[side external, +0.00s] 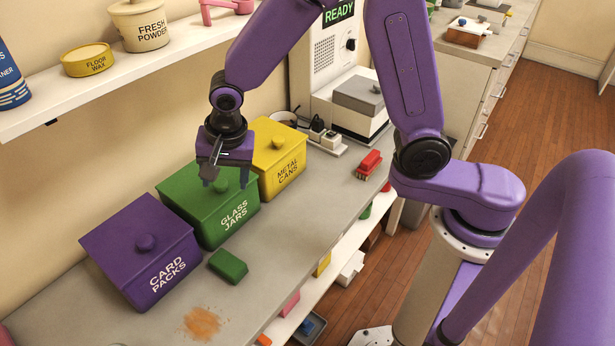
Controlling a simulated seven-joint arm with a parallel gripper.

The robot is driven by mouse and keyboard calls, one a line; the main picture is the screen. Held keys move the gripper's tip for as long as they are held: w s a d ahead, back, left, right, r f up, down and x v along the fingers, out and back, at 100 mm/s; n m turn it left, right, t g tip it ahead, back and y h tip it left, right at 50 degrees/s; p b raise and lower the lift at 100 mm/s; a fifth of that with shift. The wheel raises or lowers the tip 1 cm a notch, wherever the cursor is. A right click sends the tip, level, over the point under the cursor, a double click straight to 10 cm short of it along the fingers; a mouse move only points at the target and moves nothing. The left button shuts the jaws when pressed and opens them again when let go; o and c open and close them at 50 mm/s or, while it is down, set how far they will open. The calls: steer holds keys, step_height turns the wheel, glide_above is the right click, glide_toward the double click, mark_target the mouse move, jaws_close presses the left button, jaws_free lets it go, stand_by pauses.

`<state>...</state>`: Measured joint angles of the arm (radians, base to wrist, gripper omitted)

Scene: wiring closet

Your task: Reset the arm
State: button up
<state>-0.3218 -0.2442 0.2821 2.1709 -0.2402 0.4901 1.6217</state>
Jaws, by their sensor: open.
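My gripper (226,176) hangs from my purple arm, fingers pointing down, in front of and partly over the green bin (190,190) labelled GLASS JARS. The fingers are apart, and I see nothing between them. I cannot tell how far they are above the bin's lid. The arm is bent, with its forearm reaching over the counter from the right.
A purple CARD PACKS bin (125,240) and a yellow METAL CANS bin (290,145) flank the green one. A green block (228,266), a red object (369,164) and an orange-brown stain (202,323) are on the counter. A shelf (110,88) with containers runs above.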

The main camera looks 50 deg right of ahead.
steer(key=s+d+r+n+g, duration=0.1)
steer(key=s+d+r+n, duration=0.1)
steer(key=s+d+n, duration=0.3)
steer(key=s+d+r+n, duration=0.2)
steer(key=s+d+n, duration=0.3)
steer(key=s+n, duration=0.5)
steer(key=s+d+r+n+g, duration=0.1)
steer(key=s+d+n, duration=0.4)
steer(key=s, duration=0.6)
steer(key=shift+r+n+g, duration=0.3)
steer(key=shift+r+n, duration=0.35)
steer(key=shift+n, duration=0.55)
